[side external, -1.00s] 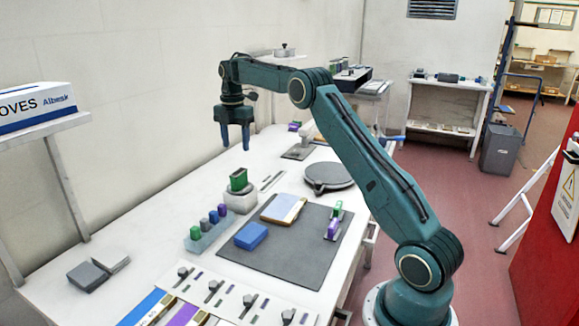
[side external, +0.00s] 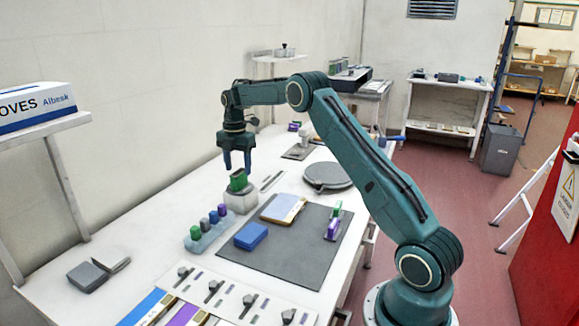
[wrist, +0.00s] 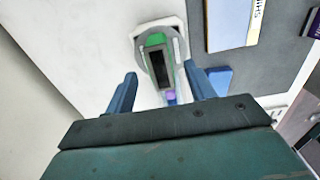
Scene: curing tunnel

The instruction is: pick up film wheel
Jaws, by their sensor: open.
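A green piece with a dark face (side external: 238,180), which I take to be the film wheel, sits on a pale grey block-like stand (side external: 241,203). It also shows in the wrist view (wrist: 155,42), long and narrow from above, on its stand (wrist: 139,32). My gripper (side external: 237,168) is open and points down right over the green piece. In the wrist view my gripper (wrist: 160,70) has a finger to each side of the piece's near end. I cannot tell whether the fingertips are level with it. Nothing is held.
A pale blue rack (side external: 206,241) with several small coloured blocks stands front left of the stand. A grey mat (side external: 295,258) carries a blue box (side external: 251,236), a clipboard (side external: 284,209) and a purple-green item (side external: 333,227). A dark round disc (side external: 328,176) lies behind.

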